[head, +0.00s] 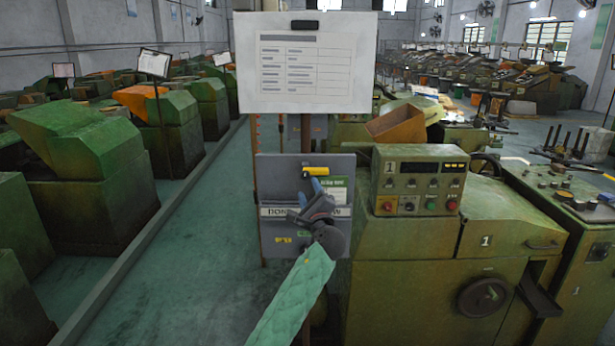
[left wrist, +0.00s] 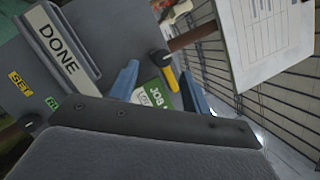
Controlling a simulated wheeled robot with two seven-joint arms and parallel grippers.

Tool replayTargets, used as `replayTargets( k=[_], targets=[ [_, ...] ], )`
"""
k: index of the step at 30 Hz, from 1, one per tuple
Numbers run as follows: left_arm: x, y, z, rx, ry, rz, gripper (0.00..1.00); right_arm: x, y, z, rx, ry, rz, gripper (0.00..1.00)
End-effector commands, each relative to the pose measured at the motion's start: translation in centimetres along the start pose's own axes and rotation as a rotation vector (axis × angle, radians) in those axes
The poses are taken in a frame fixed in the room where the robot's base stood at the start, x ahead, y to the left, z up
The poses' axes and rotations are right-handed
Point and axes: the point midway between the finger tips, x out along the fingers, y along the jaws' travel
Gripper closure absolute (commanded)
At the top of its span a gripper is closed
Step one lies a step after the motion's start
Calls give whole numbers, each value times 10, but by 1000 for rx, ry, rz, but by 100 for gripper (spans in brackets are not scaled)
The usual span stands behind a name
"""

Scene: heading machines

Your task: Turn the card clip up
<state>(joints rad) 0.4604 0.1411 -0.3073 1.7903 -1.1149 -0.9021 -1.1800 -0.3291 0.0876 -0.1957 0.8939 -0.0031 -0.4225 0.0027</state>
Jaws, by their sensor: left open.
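The card clip is a yellow lever (head: 316,171) lying about level near the top of a grey board (head: 272,178), with its dark pivot at its left end. In the left wrist view the yellow lever (left wrist: 171,78) shows close by. My left gripper (head: 310,192) is open in front of the board, just below the clip. Its blue fingers (left wrist: 158,88) appear either side of the card and lever end, holding nothing. My right gripper is not in view.
A white DONE strip (head: 275,211) crosses the board below. A large white sheet (head: 305,62) hangs above. A control box (head: 419,180) on a green machine (head: 405,260) stands close at the right. A clear floor aisle (head: 190,270) lies at the left.

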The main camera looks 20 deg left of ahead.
Motion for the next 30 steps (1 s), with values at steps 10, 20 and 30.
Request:
replayTargets(
  k=[10, 20, 30],
  targets=[
    [7, -5, 0, 133, 8, -19, 52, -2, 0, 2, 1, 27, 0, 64],
    [48, -7, 0, 132, 7, -18, 52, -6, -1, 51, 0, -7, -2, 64],
    [75, -6, -2, 130, 8, -18, 52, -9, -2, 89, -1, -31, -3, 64]
  ],
)
